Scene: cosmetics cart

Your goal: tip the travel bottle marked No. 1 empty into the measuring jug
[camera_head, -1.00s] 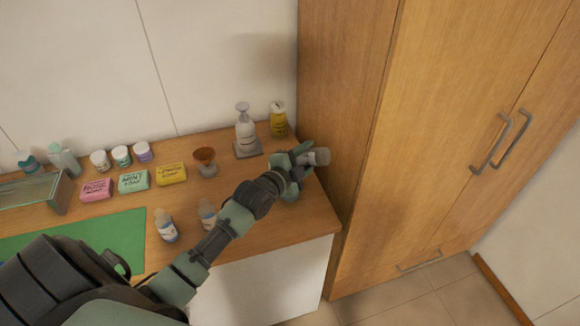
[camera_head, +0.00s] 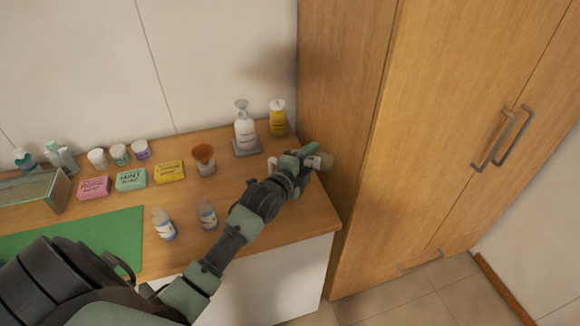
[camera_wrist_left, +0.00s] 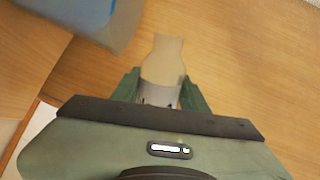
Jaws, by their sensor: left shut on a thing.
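My left gripper (camera_head: 306,160) is shut on a small travel bottle (camera_head: 326,161) above the right end of the cart top. In the left wrist view the bottle (camera_wrist_left: 162,65) is pale and translucent, with a narrower neck end pointing away from my fingers. In the head view it lies roughly level, on its side. Its number cannot be read. A bluish, see-through thing (camera_wrist_left: 95,18) fills the upper left of the wrist view; it may be the measuring jug. In the head view a pale edge (camera_head: 272,163) shows behind my gripper, mostly hidden. My right gripper is not in view.
Two more small bottles (camera_head: 163,224) (camera_head: 207,215) stand left of my forearm. A pump bottle (camera_head: 244,130), a yellow bottle (camera_head: 277,118), a brush in a cup (camera_head: 204,160), soap boxes (camera_head: 131,180) and jars stand behind. A tall wooden cabinet (camera_head: 350,110) closes off the right side.

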